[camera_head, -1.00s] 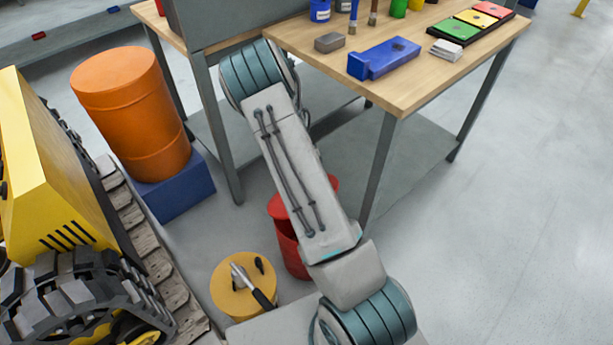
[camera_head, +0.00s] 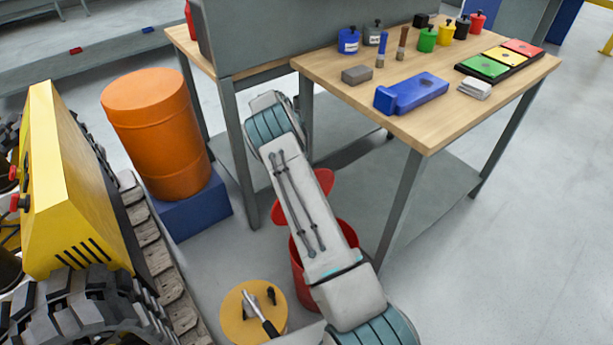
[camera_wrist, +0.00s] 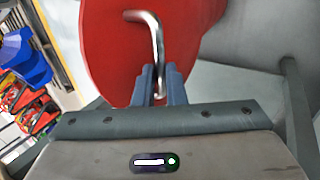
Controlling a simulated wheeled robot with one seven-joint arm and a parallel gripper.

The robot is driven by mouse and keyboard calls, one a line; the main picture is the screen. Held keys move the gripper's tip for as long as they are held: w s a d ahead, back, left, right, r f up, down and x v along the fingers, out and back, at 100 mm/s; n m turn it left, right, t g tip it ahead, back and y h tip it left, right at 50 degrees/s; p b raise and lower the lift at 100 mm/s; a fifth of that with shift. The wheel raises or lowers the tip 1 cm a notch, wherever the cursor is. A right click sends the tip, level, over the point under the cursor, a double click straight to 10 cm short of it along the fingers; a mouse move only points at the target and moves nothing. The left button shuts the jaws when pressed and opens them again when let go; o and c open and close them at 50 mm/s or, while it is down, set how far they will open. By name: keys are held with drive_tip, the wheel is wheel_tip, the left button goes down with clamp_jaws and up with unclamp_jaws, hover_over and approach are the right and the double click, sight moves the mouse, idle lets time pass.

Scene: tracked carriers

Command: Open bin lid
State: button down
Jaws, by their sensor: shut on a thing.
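The red bin (camera_head: 299,277) stands on the floor behind my arm, which hides its middle. Its red lid (camera_head: 321,184) is raised and tilted up at the bin's far side, partly hidden by my arm, with the bin's mouth showing. In the wrist view, the red lid (camera_wrist: 112,50) fills the upper middle and carries a bent metal handle (camera_wrist: 157,38). My gripper (camera_wrist: 161,82) is shut on the lower end of this handle. In the head view, the gripper is hidden behind my arm.
A wooden-topped workbench (camera_head: 440,125) with a blue tool, pots and coloured plates stands close right of the bin. An orange barrel (camera_head: 157,135) on a blue block (camera_head: 190,207), a yellow tracked carrier (camera_head: 62,190) and a yellow round stool (camera_head: 240,318) stand left. Floor at right is clear.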

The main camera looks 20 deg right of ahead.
drive_tip(key=shift+w+a+f+b, duration=0.25)
drive_tip(key=shift+w+f, duration=0.1)
drive_tip(key=shift+w, duration=0.2)
drive_tip(key=shift+w+a+f+b, duration=0.2)
drive_tip(key=shift+w+f+b, duration=0.1)
drive_tip(key=shift+w+f, duration=0.15)
drive_tip(key=shift+w+a+f+b, duration=0.25)
drive_tip(key=shift+w+f, duration=0.05)
drive_tip(key=shift+w, duration=0.3)
drive_tip(key=c, duration=1.5)
unclamp_jaws()
drive_tip(key=shift+w, duration=0.15)
drive_tip(key=s+d+r, duration=0.2)
drive_tip(key=d+r, duration=0.1)
drive_tip(key=s+d+r+p, duration=0.1)
drive_tip(key=s+d+r, duration=0.1)
drive_tip(key=d+r, duration=0.1)
drive_tip(key=s+d+r+p, duration=0.1)
drive_tip(key=s+d+r, duration=0.2)
drive_tip(key=r, duration=0.2)
drive_tip(key=shift+s+d+r, duration=0.1)
drive_tip(key=shift+d+r, duration=0.05)
